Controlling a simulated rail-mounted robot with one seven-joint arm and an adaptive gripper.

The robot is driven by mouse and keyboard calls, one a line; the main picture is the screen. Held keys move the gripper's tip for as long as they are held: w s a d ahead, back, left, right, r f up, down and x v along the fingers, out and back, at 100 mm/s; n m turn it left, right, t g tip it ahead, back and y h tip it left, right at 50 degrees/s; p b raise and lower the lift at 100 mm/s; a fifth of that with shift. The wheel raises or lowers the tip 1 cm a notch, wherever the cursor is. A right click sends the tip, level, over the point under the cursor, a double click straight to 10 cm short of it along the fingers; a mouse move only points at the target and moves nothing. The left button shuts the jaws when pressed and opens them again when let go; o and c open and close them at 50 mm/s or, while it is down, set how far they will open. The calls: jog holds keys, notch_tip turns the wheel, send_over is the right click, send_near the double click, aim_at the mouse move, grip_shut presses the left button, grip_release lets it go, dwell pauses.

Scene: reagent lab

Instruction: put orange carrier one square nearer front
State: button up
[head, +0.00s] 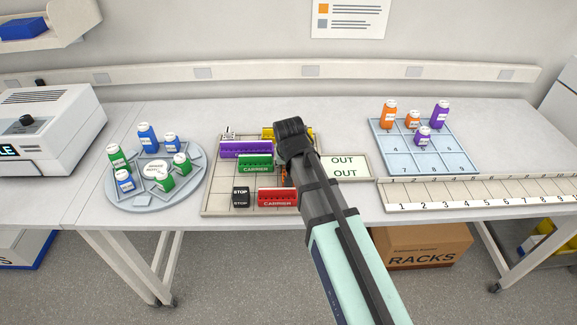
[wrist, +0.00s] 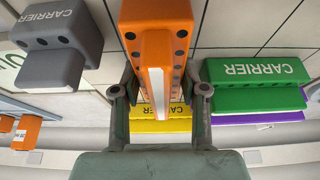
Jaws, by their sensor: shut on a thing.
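The orange carrier (wrist: 155,22) is in the middle of the wrist view, between the two fingers of my gripper (wrist: 160,95). The fingers are shut on its raised ridge. In the head view only a sliver of the orange carrier (head: 284,173) shows beside my arm, which hides the rest. Whether it touches the gridded board (head: 213,207) or is lifted cannot be told. The green carrier (wrist: 255,85) is on one side of it and a grey carrier (wrist: 55,50) on the other. The yellow carrier (wrist: 161,126) shows beyond it.
The purple carrier (head: 243,149) and red carrier (head: 278,197) also stand on the board, with a black STOP block (head: 241,197) left of the red one. An OUT tray (head: 344,167) adjoins on the right. A round bottle rack (head: 120,200) is at left.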

jog(key=o, duration=1.2)
jog(key=shift+r, duration=0.25)
jog(key=b+v, duration=0.1)
jog(key=v, duration=1)
jog(key=shift+s+r+b, duration=0.15)
jog(key=shift+r+b, duration=0.2)
jog(key=shift+r, duration=0.05)
